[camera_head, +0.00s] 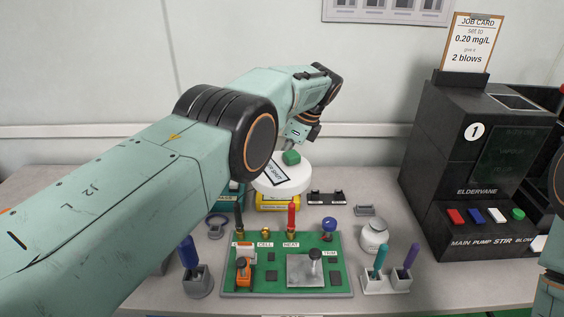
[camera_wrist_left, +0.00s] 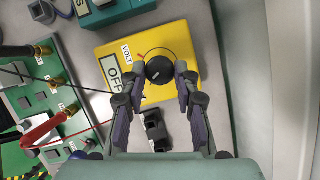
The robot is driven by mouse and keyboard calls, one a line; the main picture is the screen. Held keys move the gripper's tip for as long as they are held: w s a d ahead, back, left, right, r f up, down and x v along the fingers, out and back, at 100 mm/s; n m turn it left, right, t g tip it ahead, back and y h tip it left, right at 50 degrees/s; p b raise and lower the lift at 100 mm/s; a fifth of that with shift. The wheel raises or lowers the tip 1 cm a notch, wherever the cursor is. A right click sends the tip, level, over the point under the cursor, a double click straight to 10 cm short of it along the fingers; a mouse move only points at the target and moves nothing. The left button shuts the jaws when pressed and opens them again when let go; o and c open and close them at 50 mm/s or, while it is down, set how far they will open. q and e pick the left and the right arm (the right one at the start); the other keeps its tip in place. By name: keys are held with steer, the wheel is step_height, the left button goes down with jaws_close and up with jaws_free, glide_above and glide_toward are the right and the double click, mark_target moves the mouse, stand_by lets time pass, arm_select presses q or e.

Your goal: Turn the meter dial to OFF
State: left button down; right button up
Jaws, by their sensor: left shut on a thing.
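The yellow meter (camera_wrist_left: 122,52) lies on the bench in the left wrist view, with a black round dial (camera_wrist_left: 160,69) and white labels reading VOLT and OFF. My left gripper (camera_wrist_left: 161,82) reaches over the meter, its two fingers on either side of the dial and shut on it. The dial's pointing direction is too small to tell. In the head view the meter (camera_head: 278,205) shows only as a low yellow strip, and its dial is hidden. My right gripper is not in view; only part of my right arm shows at the right edge.
A green circuit board (camera_head: 262,282) with red and black plugs is in front of the meter. A teal device (camera_wrist_left: 105,12) sits beside it, and a black holder (camera_wrist_left: 155,130) on its other side. A black tester (camera_head: 460,155) stands right.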

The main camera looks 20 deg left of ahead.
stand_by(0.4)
arm_select(q)
steer(key=c, duration=1)
jaws_free()
